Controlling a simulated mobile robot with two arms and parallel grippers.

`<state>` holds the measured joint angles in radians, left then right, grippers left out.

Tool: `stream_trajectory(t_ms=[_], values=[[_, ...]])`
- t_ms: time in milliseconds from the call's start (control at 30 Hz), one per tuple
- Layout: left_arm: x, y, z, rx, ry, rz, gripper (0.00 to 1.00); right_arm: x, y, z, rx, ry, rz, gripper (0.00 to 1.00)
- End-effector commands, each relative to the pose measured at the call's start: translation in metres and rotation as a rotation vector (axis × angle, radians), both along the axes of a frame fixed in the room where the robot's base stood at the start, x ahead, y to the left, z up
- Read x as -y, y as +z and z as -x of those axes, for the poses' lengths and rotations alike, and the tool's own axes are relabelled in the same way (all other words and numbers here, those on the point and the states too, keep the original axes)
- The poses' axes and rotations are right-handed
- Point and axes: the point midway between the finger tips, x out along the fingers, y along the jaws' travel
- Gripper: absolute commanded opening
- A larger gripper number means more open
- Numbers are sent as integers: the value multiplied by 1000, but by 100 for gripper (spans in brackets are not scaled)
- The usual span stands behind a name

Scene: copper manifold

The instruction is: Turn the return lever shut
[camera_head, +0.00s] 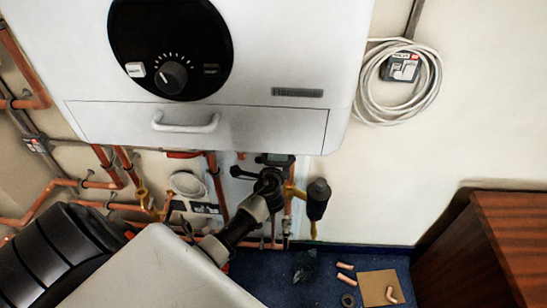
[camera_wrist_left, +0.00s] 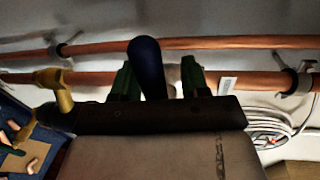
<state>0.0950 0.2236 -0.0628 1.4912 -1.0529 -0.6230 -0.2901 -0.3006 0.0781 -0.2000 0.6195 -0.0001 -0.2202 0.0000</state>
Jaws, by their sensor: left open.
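My left arm reaches in from the lower left of the head view, with its dark gripper (camera_head: 273,172) under the boiler, among the pipes. In the left wrist view, the gripper (camera_wrist_left: 158,80) is open, one finger on each side of a dark blue rounded lever handle (camera_wrist_left: 148,66). A gap shows between the handle and the right finger; whether the left finger touches it I cannot tell. The lever's pivot is hidden behind the gripper body. I cannot make out the lever's valve in the head view. My right gripper is not in view.
The white boiler (camera_head: 270,60) hangs just above the gripper. Copper pipes (camera_wrist_left: 230,43) run behind the fingers, and a brass fitting (camera_wrist_left: 58,90) is at the left. Cardboard (camera_head: 378,286) with copper elbows lies on the blue floor. A wooden cabinet (camera_head: 480,255) stands at right.

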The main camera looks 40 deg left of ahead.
Motion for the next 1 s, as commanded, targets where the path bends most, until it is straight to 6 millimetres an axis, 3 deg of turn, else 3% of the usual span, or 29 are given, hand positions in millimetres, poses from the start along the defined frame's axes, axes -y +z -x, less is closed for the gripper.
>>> stream_trajectory(t_ms=[167,600,1000], values=[[10,1,15,-1,-2,3,45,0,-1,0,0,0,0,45],[51,15,81,0,0,0,45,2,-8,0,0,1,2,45],[56,18,90,0,0,-1,45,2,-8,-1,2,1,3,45]])
